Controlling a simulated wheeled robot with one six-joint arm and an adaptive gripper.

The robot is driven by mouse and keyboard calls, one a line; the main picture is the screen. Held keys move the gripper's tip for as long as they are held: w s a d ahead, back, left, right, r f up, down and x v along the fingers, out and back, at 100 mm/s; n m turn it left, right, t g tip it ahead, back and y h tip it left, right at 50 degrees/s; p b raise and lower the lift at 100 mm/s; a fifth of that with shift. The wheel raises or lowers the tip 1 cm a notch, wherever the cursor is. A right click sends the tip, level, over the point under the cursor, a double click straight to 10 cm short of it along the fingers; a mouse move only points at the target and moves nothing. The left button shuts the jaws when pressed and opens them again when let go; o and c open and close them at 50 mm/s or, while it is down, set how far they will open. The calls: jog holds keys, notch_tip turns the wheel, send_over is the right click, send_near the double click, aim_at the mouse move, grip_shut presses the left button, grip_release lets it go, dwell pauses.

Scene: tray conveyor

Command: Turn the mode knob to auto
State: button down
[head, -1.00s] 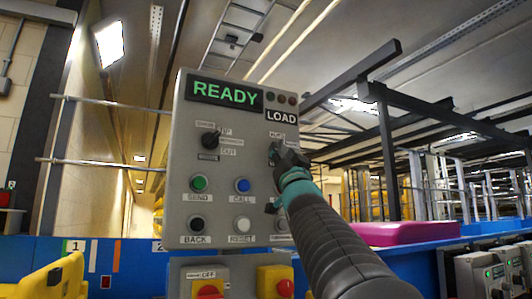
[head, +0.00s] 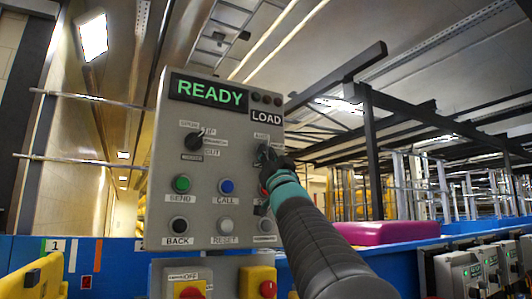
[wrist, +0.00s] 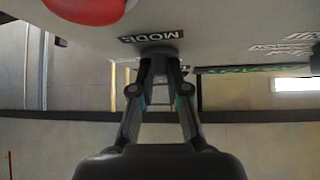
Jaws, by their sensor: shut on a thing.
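The grey control panel (head: 215,130) stands upright ahead of me, with a green READY display (head: 208,91) and a LOAD plate (head: 266,116). The dark mode knob (head: 264,154) is at the panel's right, under a small label that seems to read AUTO. My gripper (head: 270,163) is shut on this knob and hides most of it, so its pointer direction cannot be told. In the wrist view the upside-down MODE label (wrist: 150,37) shows just beyond my fingertips (wrist: 159,60). The knob between them is mostly hidden there.
Another black knob (head: 194,142) sits at the panel's left. Green (head: 181,184) and blue (head: 226,186) buttons are below it. A red control (wrist: 88,8) is close beside my gripper. Yellow boxes with red switches (head: 191,292) are underneath. A pink tray (head: 388,232) lies on the right.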

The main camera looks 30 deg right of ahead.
jog(key=n+y+p, duration=0.1)
jog(key=n+y, duration=0.3)
jog(key=shift+d+r+n+y, duration=0.1)
jog(key=shift+d+n+y, duration=0.05)
jog(key=shift+n+y, duration=0.2)
jog(key=c, duration=1.2)
grip_release()
jog(key=shift+o, duration=0.2)
jog(key=v, duration=1.2)
jog(key=shift+f, duration=0.25)
jog(key=shift+w, duration=0.1)
